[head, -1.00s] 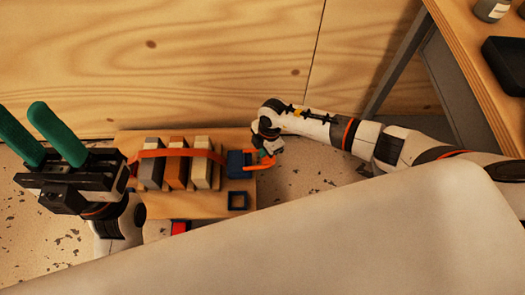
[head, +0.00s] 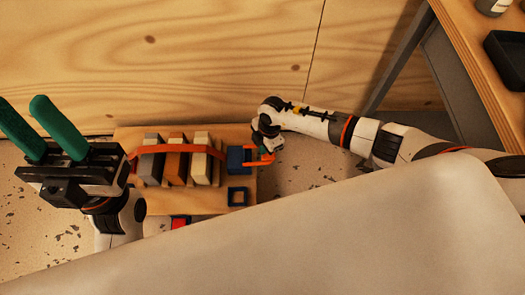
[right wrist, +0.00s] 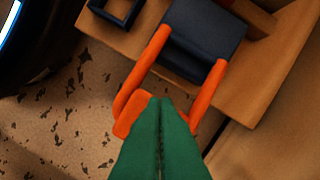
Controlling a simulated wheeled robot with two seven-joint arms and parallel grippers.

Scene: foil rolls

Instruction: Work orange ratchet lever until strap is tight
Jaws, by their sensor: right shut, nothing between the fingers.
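The orange ratchet lever (head: 265,158) is a U-shaped handle on the right side of the dark blue ratchet body (head: 236,159). It also shows in the right wrist view (right wrist: 147,68), where its end bar is partly hidden behind my shut green fingers. My right gripper (right wrist: 160,100) is shut and empty, with its tips over the lever's open loop; I cannot tell whether they touch it. An orange strap (head: 206,152) runs from the ratchet across grey, brown and cream blocks. My left gripper (head: 20,104) is open and empty, left of the blocks.
A wooden board (head: 185,205) carries the blocks and ratchet. A small dark blue square frame (head: 238,190) lies on it below the ratchet. A wooden wall stands behind. A table with a black tray (head: 506,65) is at upper right. Speckled floor is clear right of the board.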

